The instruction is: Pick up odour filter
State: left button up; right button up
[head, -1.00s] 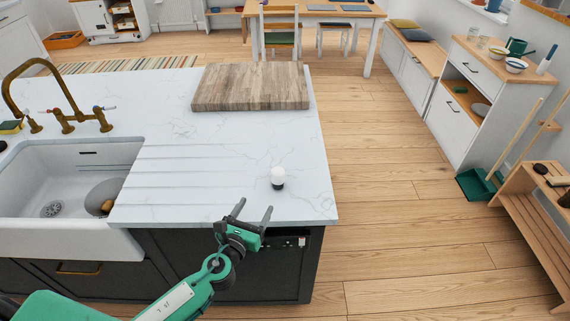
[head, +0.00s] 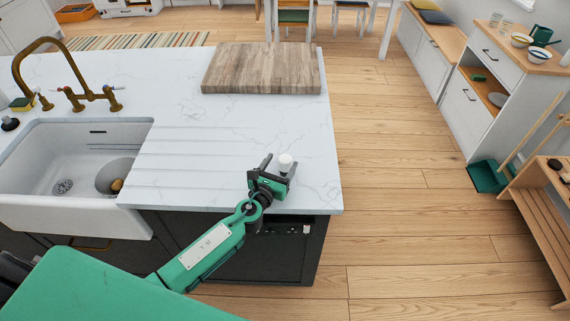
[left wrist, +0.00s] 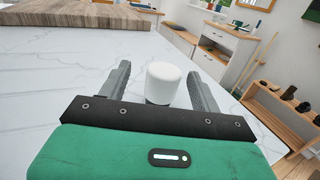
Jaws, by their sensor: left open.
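A small white rounded cylinder, which I take to be the odour filter (head: 285,162), stands upright on the white marble worktop (head: 220,115) near its front right corner. In the head view a dark part shows at its base, partly hidden by my gripper. My left gripper (head: 280,163) is open, with its fingers reaching on either side of the white cylinder. In the left wrist view the white cylinder (left wrist: 163,83) sits between the two open fingers (left wrist: 160,85), with gaps on both sides. My right gripper is not in view.
A wooden chopping board (head: 262,68) lies at the back of the worktop. A white sink (head: 75,165) with a brass tap (head: 85,97) is to the left. The worktop around the cylinder is clear, and its right edge drops to the wooden floor (head: 400,210).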

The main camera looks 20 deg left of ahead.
aim_at(288, 155)
pick_arm(q)
jog(key=w, duration=0.2)
jog(key=w+d, duration=0.1)
jog(key=w, duration=0.1)
jog(key=shift+w+d+f, duration=0.1)
jog(key=shift+w+f, duration=0.05)
jog(key=shift+w, duration=0.05)
jog(key=c, duration=1)
jog(key=shift+c, duration=0.4)
